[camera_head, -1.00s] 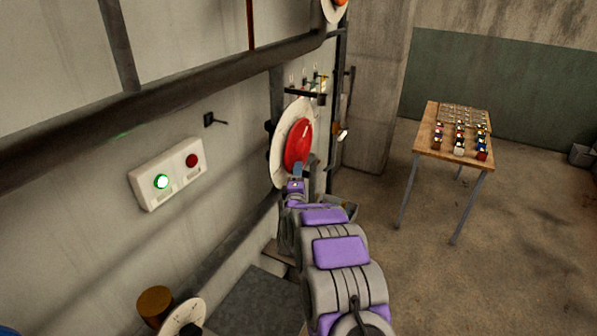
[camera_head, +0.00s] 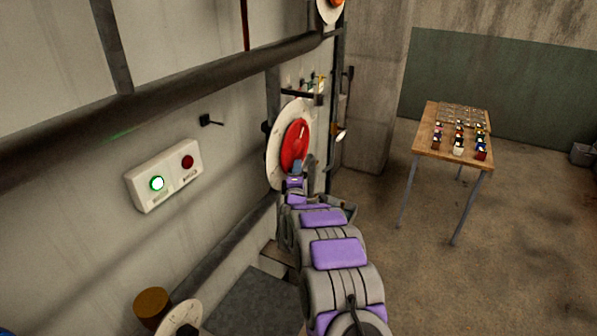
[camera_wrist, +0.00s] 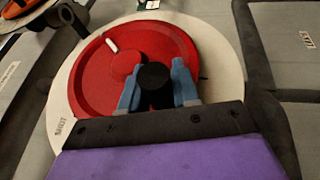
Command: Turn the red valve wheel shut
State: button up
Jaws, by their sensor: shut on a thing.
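The red valve wheel (camera_head: 294,146) sits on a round off-white backing plate (camera_head: 276,163) on the wall, ahead of my arm. In the wrist view the red wheel (camera_wrist: 183,45) fills the upper middle, with a white mark near its upper left edge. The pale plate (camera_wrist: 228,62) around it bears a small label at lower left. My gripper (camera_wrist: 157,88) has its blue fingers shut on a dark round knob (camera_wrist: 154,75) in front of the wheel's lower part. In the head view my gripper (camera_head: 297,168) is at the wheel's lower edge.
A dark pipe (camera_head: 170,83) runs along the wall above a white box (camera_head: 165,176) with a lit green button and a red button. A wooden table (camera_head: 428,141) with small bottles stands at right. The floor between is clear.

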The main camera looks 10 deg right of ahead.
jog(key=shift+d+f, duration=0.1)
jog(key=shift+f, duration=0.05)
grip_shut()
jog(key=shift+d, duration=0.15)
jog(key=shift+p, duration=0.35)
